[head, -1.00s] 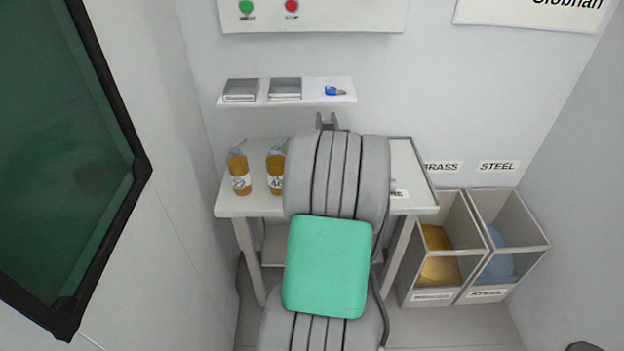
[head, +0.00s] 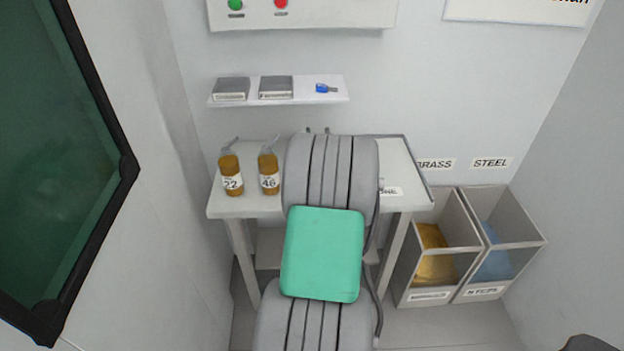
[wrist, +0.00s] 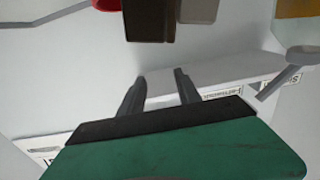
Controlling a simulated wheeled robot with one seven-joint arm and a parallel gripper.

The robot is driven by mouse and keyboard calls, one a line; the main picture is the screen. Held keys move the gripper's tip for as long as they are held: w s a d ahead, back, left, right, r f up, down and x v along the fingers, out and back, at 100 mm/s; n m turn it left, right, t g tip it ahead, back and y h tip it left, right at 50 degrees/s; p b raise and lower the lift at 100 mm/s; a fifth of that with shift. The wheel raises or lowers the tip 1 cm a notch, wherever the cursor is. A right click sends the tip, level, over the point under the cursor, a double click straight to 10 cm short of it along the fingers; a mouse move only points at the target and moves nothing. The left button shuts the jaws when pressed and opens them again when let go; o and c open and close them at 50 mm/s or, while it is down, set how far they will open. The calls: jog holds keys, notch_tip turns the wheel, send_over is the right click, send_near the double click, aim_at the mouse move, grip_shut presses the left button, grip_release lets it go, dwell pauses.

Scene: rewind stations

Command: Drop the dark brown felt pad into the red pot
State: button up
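My gripper shows in the wrist view (wrist: 160,77) with its two fingers apart and nothing visible between them. A dark brown block (wrist: 145,18), which looks like the felt pad, lies beyond the fingertips at the top edge, cut off by the frame. A piece of a red round thing (wrist: 106,4), likely the red pot, shows just left of it at the top edge. In the head view my arm covers the middle of the table, and the pad and pot are hidden. Only the finger tips (head: 318,130) peek out above the arm.
Two amber bottles (head: 232,175) (head: 269,173) stand on the table (head: 405,175), left of my arm. A shelf (head: 300,97) with grey boxes and a blue item is above. Brass and steel bins (head: 428,297) (head: 484,291) stand right. A dark-framed green panel (head: 60,150) is at left.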

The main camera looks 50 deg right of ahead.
jog(key=shift+o, duration=1.1)
jog(key=b+v, duration=0.1)
jog(key=v, duration=0.7)
jog(key=shift+b, duration=0.3)
